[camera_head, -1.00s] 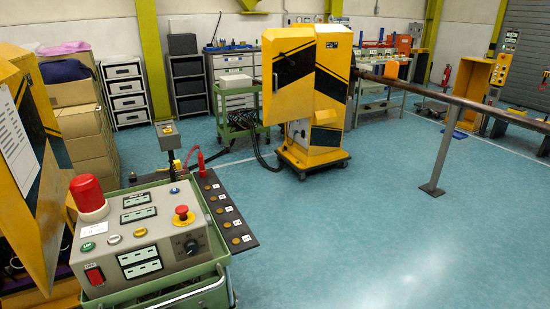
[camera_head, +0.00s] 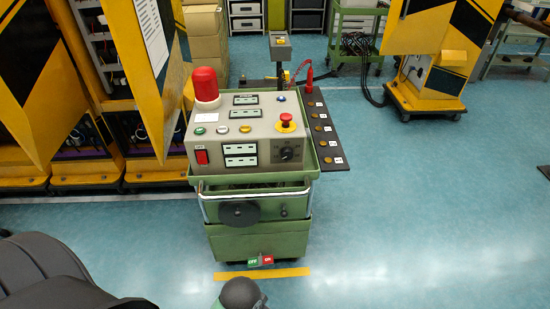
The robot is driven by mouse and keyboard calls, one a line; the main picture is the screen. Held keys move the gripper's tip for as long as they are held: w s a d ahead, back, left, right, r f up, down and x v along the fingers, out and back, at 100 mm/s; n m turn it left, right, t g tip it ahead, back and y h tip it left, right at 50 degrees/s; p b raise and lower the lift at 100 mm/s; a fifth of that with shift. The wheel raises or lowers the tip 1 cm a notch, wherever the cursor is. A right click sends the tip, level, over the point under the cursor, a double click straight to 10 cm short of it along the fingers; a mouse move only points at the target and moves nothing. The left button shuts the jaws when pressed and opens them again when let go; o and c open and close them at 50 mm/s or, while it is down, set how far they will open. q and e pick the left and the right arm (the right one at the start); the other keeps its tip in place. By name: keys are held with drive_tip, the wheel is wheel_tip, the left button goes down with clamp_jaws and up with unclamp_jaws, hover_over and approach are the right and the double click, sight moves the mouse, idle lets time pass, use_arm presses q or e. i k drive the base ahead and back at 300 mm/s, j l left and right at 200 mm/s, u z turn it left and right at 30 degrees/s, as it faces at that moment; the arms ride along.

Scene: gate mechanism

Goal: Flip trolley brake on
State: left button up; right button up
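The green trolley (camera_head: 258,240) stands in the middle of the view with a grey control box (camera_head: 215,148) on top. At its foot is the small brake pedal, with a green OFF side (camera_head: 253,262) on the left and a red ON side (camera_head: 267,260) on the right. The pedal is too small to tell which side is down. Neither of my grippers shows. Dark parts at the lower left look like my arm. A dark rounded shape at the bottom middle is cut off by the edge, and I cannot tell what it is.
A yellow floor strip (camera_head: 262,273) lies in front of the trolley. Open yellow cabinets (camera_head: 60,90) stand close on its left. The blue floor (camera_head: 420,220) to the right is clear.

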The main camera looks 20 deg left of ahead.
sight(266, 260)
drive_tip(key=k+u, duration=0.1)
drive_tip(key=u, duration=0.35)
drive_tip(key=k+l+u, duration=0.1)
drive_tip(key=u, duration=0.35)
